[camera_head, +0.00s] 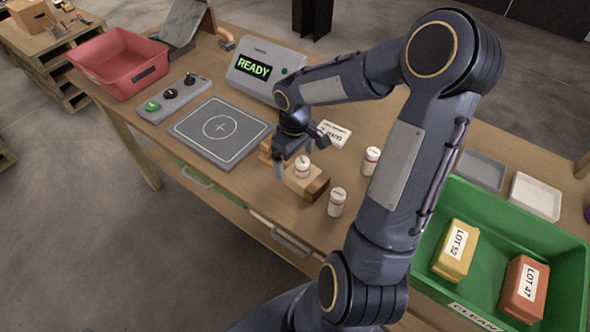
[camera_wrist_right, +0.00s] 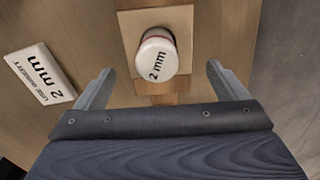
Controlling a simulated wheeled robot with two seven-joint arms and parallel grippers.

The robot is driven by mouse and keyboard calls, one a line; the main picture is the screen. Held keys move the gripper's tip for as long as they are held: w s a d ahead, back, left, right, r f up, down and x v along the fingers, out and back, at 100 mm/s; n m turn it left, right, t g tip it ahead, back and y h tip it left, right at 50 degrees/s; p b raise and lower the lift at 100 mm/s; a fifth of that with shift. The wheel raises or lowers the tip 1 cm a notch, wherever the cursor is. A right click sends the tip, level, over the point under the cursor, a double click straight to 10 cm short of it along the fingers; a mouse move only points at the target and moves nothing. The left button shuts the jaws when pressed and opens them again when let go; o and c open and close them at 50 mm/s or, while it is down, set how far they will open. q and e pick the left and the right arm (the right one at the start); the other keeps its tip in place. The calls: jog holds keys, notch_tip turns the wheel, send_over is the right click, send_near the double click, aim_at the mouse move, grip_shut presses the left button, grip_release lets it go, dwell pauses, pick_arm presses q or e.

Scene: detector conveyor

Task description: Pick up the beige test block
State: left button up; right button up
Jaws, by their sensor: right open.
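A beige block (camera_head: 300,186) lies on a darker wooden holder (camera_head: 318,190) near the table's front edge. A white bottle-like piece (camera_head: 302,168) with a red band stands on it. In the right wrist view the beige block (camera_wrist_right: 128,32) shows around the white piece (camera_wrist_right: 158,55), whose top reads "2 mm". My right gripper (camera_head: 294,160) is over the block, pointing down. In the right wrist view its two fingers (camera_wrist_right: 160,80) are apart, one to each side of the white piece, with nothing held between them. My left gripper is out of view.
Two similar white bottles (camera_head: 371,160) (camera_head: 336,202) stand to the right. A "2 mm" card (camera_wrist_right: 38,75) lies nearby. Left are a grey plate (camera_head: 190,127), a control box (camera_head: 158,113) and a red bin (camera_head: 100,82); behind is the READY display (camera_head: 254,68). A green crate (camera_head: 487,209) stands right.

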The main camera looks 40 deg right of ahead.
aim_at(291, 166)
notch_tip(291, 166, down, 2)
jog(key=shift+f, duration=0.25)
jog(key=c, duration=1.2)
jog(key=shift+r, duration=0.15)
